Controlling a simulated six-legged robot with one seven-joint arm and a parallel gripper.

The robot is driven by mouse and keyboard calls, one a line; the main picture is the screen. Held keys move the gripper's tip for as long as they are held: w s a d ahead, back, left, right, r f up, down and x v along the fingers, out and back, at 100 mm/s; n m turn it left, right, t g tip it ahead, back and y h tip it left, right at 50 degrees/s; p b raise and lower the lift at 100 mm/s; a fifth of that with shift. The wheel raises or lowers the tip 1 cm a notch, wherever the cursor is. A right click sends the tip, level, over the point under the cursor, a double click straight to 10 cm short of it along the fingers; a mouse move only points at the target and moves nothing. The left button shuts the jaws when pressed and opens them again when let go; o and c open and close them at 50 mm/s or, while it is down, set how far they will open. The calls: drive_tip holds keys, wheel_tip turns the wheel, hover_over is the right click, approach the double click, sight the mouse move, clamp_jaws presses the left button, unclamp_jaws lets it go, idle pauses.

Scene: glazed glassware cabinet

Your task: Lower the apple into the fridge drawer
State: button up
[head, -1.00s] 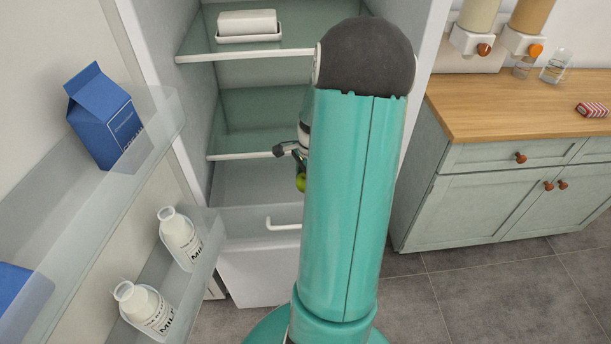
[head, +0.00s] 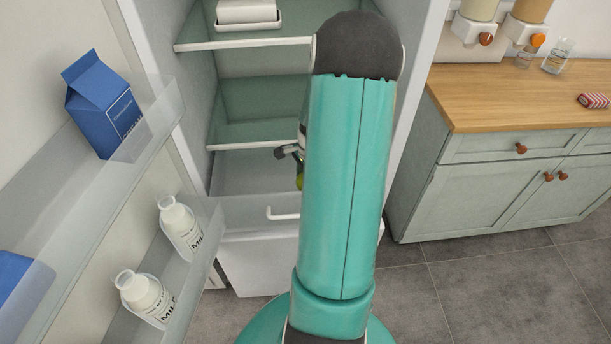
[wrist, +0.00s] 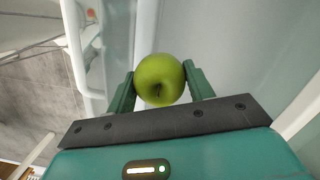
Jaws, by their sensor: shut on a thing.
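A green apple (wrist: 160,79) is held between the two green fingers of my gripper (wrist: 161,84) in the wrist view. In the head view only a sliver of the apple (head: 299,182) shows beside my arm, with part of the gripper (head: 290,153) above it. The pulled-out fridge drawer (head: 255,208) has a translucent front and a white handle. In the wrist view the pale drawer floor (wrist: 235,45) lies beyond the apple, and the front wall with its handle runs at the left. The apple appears above the drawer; the gap to its floor is hard to judge. My arm hides the drawer's right side.
Fridge shelves (head: 258,143) stand above and behind the drawer. The open door at left holds a blue carton (head: 103,105) and milk bottles (head: 180,228). A wooden counter (head: 520,95) stands at right.

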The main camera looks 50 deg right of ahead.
drive_tip(key=shift+f, duration=2.8)
drive_tip(key=o, duration=1.1)
drive_tip(key=r, duration=0.4)
drive_tip(key=d+r, duration=0.1)
drive_tip(key=r, duration=0.8)
drive_tip(key=shift+s+d+r, duration=0.25)
drive_tip(key=shift+s+r, duration=0.05)
drive_tip(key=shift+s, duration=0.1)
drive_tip(key=shift+s, duration=0.1)
